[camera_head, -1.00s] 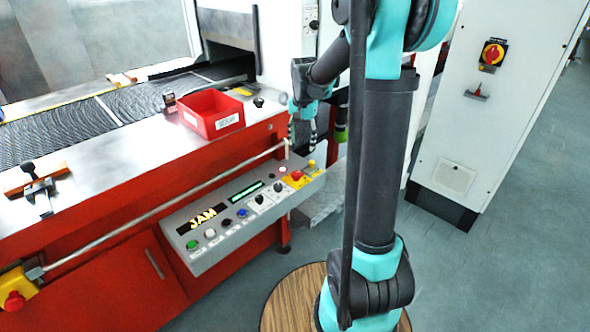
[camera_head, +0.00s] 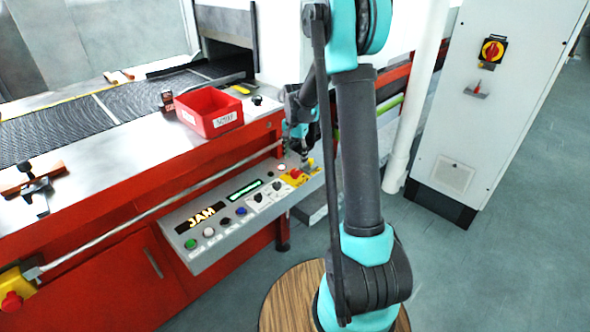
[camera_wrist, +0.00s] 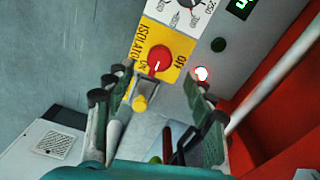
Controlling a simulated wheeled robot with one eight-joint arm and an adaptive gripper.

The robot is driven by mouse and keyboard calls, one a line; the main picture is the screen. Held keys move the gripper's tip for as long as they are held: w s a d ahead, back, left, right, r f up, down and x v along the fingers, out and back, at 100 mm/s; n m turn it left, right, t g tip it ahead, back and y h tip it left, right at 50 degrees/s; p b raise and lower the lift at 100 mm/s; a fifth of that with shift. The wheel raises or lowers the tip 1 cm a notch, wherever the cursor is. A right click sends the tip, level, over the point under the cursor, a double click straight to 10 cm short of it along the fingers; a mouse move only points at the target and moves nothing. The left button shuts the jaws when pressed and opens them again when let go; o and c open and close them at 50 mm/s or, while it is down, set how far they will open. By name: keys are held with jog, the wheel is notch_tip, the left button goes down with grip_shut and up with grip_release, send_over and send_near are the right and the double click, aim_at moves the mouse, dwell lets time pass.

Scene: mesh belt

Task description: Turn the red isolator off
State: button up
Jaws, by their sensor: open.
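The isolator is a round red knob (camera_wrist: 160,58) on a yellow plate (camera_wrist: 176,40) lettered ISOLATOR, with OFF and ON marked beside the knob. A pale mark shows on the knob's lower edge, nearer the ON lettering; the exact setting is hard to tell. In the head view the red knob (camera_head: 296,173) sits near the right end of the grey control panel. My gripper (camera_wrist: 156,82) is open and empty, its fingertips just short of the knob on either side in the wrist view. In the head view my gripper (camera_head: 299,153) is over the panel's right end; contact is not visible.
A rail (camera_head: 165,219) runs along the panel. A red bin (camera_head: 209,112) sits on the table. Another red-yellow switch (camera_head: 492,51) is on the white cabinet.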

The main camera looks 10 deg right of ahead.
aim_at(295, 171)
notch_tip(295, 171, down, 6)
jog(key=shift+f, duration=0.1)
dwell(0.4)
jog(key=c, duration=1.1)
